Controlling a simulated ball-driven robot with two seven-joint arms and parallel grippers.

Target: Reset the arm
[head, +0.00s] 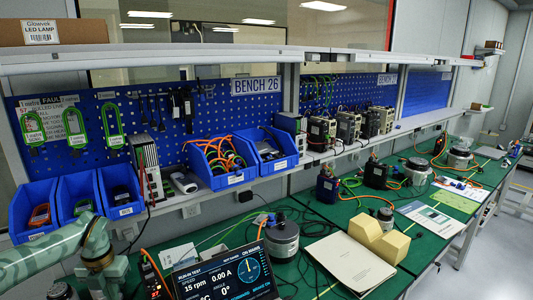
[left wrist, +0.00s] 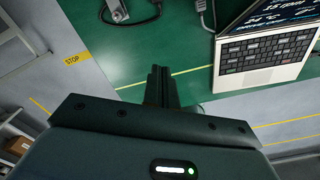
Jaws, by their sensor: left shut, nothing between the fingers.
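My left arm (head: 70,250) enters the head view at the lower left, in front of the bench. Its fingers are not visible there. In the left wrist view my left gripper (left wrist: 161,72) is shut and empty, pointing over the green bench top (left wrist: 150,45) near its front edge. My right gripper is in neither view. A laptop-like screen (head: 225,270) stands on the bench right of my arm, and its keyboard (left wrist: 264,50) shows right of the gripper in the left wrist view. A round grey actuator (head: 282,240) stands behind the screen.
A small grey device with a black cable (left wrist: 115,10) lies ahead of the gripper. Blue bins (head: 76,196) line the shelf behind my arm. A manual (head: 350,262) and yellow foam blocks (head: 380,236) lie farther right. Grey floor (left wrist: 50,65) lies past the bench edge.

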